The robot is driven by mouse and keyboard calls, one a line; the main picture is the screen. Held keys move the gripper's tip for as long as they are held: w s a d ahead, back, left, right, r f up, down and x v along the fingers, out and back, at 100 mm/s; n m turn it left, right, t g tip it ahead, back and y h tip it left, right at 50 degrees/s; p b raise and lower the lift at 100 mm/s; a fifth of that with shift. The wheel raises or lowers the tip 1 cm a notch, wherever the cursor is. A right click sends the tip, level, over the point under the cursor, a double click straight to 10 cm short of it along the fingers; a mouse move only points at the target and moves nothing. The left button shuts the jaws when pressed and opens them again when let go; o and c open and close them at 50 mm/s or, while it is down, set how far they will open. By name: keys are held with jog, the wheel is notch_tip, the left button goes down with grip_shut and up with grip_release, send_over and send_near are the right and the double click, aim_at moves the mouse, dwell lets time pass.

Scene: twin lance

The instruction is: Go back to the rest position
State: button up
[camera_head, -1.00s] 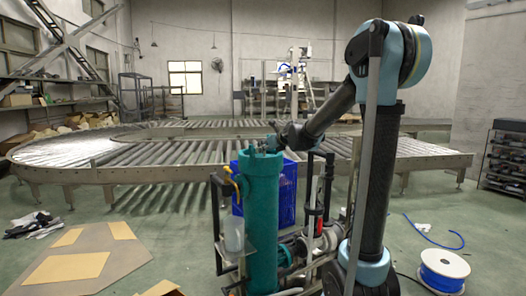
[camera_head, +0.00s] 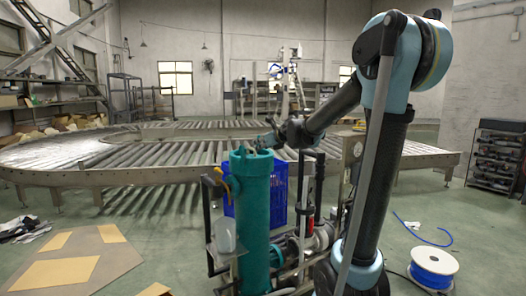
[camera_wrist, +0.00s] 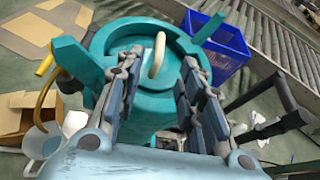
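A tall teal cylindrical vessel (camera_head: 255,215) stands upright in front of me. The ring shows between and beyond the fingertips, and nothing is held. In the head view my gripper (camera_head: 265,140) is just above the vessel's top, at the end of my bent arm. Whether a finger touches the lid cannot be told.
A blue crate (camera_wrist: 215,50) is beside the vessel, with pipes and a pump around its base. A roller conveyor (camera_head: 110,172) spans behind. A blue hose spool (camera_head: 434,268) lies at right. Flattened cardboard (camera_head: 75,262) lies at left.

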jog(key=s+d+f+n+g+h, duration=0.2)
jog(key=s+d+f+n, duration=0.5)
jog(key=s, duration=0.7)
jog(key=s+d+f+n+g+h, duration=0.2)
jog(key=s+d+f+n+g, duration=0.2)
jog(key=s, duration=1.1)
jog(key=s+d+f+n+g+h, duration=0.3)
jog(key=s+d+f+n, duration=0.7)
jog(key=s+f+n, duration=0.4)
jog(key=f+n, duration=0.1)
jog(key=n, duration=0.2)
jog(key=shift+s+d+n, duration=0.2)
jog(key=shift+d+n, duration=0.1)
jog(key=shift+n, duration=0.1)
jog(key=shift+w, duration=0.1)
jog(key=shift+w+f, duration=0.15)
jog(key=shift+w, duration=0.2)
jog(key=shift+c, duration=0.4)
